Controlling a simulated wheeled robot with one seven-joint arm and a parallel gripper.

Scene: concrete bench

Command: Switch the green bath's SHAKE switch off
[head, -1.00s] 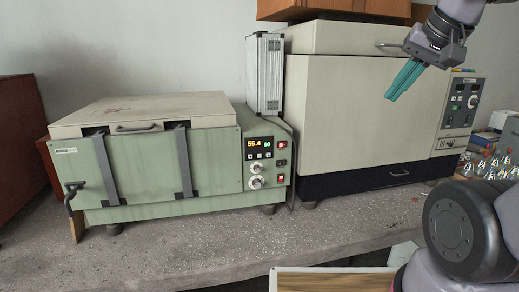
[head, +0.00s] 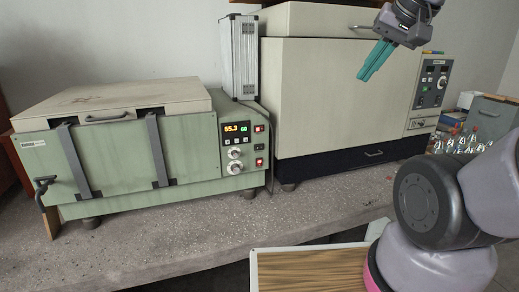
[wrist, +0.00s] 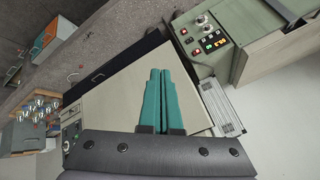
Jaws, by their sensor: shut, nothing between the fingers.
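The green bath (head: 110,165) stands on the bench at the left of the head view, its cream lid shut. Its control panel (head: 236,155) has a lit display reading 55.3 and 60, two knobs, and a column of switches at the right. An upper red switch (head: 259,128) and a lower red switch (head: 259,162) show there, with a dark one between; their labels are too small to read. The panel also shows in the wrist view (wrist: 203,35). My gripper (head: 362,77), with teal fingers, is shut and empty, high before the cream oven, right of the panel and apart from it.
The large cream oven (head: 335,95) stands right of the bath, with its own panel (head: 431,85). A grey vented box (head: 239,55) stands between them. Glass flasks (head: 462,142) crowd the right. The bench front before the bath (head: 190,222) is clear.

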